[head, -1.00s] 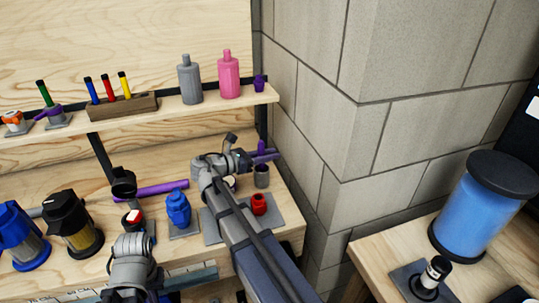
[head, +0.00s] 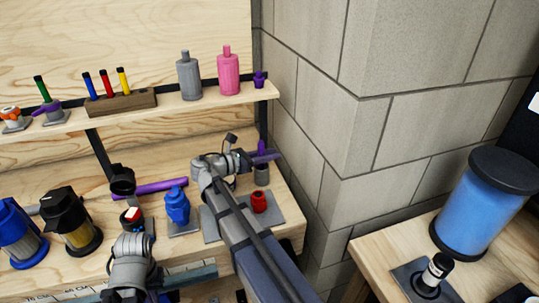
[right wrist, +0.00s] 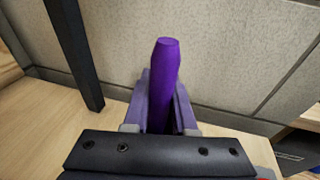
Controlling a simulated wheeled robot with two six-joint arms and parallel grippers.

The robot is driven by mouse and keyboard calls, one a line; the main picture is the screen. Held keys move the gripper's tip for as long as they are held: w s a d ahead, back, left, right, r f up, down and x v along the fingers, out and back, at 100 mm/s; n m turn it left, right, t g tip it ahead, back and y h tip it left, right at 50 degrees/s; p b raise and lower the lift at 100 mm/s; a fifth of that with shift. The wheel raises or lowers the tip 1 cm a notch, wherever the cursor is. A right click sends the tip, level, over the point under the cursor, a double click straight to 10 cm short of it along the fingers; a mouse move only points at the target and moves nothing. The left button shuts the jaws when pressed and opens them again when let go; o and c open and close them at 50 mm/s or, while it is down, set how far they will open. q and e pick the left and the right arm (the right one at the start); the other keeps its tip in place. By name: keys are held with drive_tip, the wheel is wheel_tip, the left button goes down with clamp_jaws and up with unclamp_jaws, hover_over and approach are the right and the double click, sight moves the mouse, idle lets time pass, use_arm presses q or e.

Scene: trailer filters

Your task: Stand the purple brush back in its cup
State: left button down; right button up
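The purple brush (head: 262,147) is upright at the right end of the bench, between the fingers of my right gripper (head: 262,157). In the right wrist view the brush (right wrist: 164,85) stands nearly straight between the fingers (right wrist: 163,115), which look shut on it. The small grey cup (head: 262,175) is directly below the gripper. The brush is in line with the cup, and its lower end is hidden, so I cannot tell how deep it is inside. My left arm is at the lower left, and its finger opening is not clear.
A red container (head: 259,202) stands in front of the cup. A blue bottle (head: 177,207) and a long purple tube (head: 160,187) are to the left. The shelf (head: 215,100) is above, with grey and pink bottles. The block wall (head: 320,130) is close at the right.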

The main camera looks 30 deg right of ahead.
drive_tip(key=o, duration=0.5)
wheel_tip(320, 180, up, 10)
drive_tip(key=p, duration=1)
